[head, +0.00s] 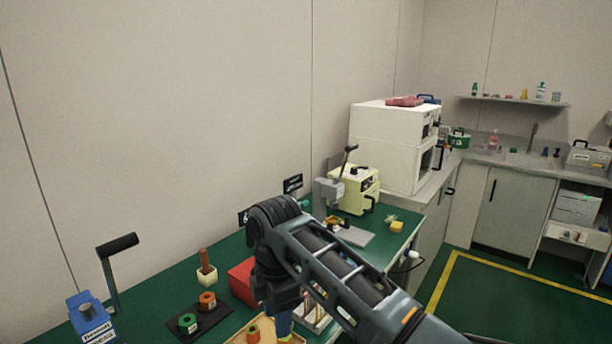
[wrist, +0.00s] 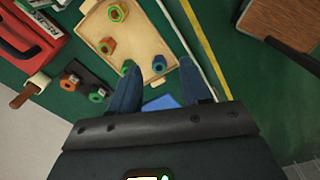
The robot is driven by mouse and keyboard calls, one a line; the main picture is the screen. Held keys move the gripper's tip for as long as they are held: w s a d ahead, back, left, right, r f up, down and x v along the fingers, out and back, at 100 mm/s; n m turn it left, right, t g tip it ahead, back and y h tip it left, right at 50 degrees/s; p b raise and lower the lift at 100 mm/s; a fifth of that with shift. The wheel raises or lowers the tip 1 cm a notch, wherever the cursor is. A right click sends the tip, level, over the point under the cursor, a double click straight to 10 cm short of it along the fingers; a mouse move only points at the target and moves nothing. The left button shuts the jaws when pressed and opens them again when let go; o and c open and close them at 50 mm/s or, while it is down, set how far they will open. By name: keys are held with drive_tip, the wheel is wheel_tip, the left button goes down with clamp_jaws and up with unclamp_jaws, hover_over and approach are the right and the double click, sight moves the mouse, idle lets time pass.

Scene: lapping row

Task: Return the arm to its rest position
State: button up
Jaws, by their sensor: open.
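My arm reaches across the green-topped bench in the head view. My gripper (wrist: 158,68) is open in the wrist view, its two blue fingers apart with nothing held between them. It is above the bench, by one end of a pale wooden tray (wrist: 137,40). In the head view my arm hides most of the gripper; one blue finger (head: 283,322) shows below the arm, close to the tray (head: 236,340).
The tray holds green and orange ring-shaped parts. A black plate (head: 212,322) with one orange and one green part, a red box (head: 241,281) and a blue crank device (head: 91,320) stand nearby. A cream machine (head: 352,190) is at the bench's far end. Floor is open at right.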

drive_tip(key=s+a+f+m+t+y+b, duration=0.1)
drive_tip(key=s+a+f+m+y, duration=0.2)
drive_tip(key=s+f, duration=0.4)
drive_tip(key=s+a+f+m+t+y+b, duration=0.15)
drive_tip(key=s+f, duration=0.25)
drive_tip(key=f, duration=0.5)
drive_tip(key=s+d+f+m+t+y+b, duration=0.1)
drive_tip(key=s+d+f+m+t, duration=0.1)
drive_tip(key=s+f+m, duration=0.3)
drive_tip(key=s+d+f+m+t+y+b, duration=0.1)
drive_tip(key=s+d+m+t, duration=0.15)
drive_tip(key=s, duration=0.35)
drive_tip(key=s+d+r+m+t+h+b, duration=0.1)
drive_tip(key=s+d+r+m+t+h, duration=0.2)
drive_tip(key=s+d, duration=0.4)
drive_tip(key=s+d+r+m+t+h+b, duration=0.1)
drive_tip(key=s+d+r+m+b, duration=0.1)
drive_tip(key=s+d+m, duration=0.4)
drive_tip(key=s+d+r+m+t+h+b, duration=0.1)
drive_tip(key=s+d+r+m+t+h, duration=0.15)
drive_tip(key=s+d, duration=0.6)
drive_tip(key=s+d+r+t+b, duration=0.1)
drive_tip(key=s+d+r, duration=0.4)
drive_tip(key=r, duration=0.4)
drive_tip(key=shift+d, duration=0.25)
drive_tip(key=shift+s, duration=0.1)
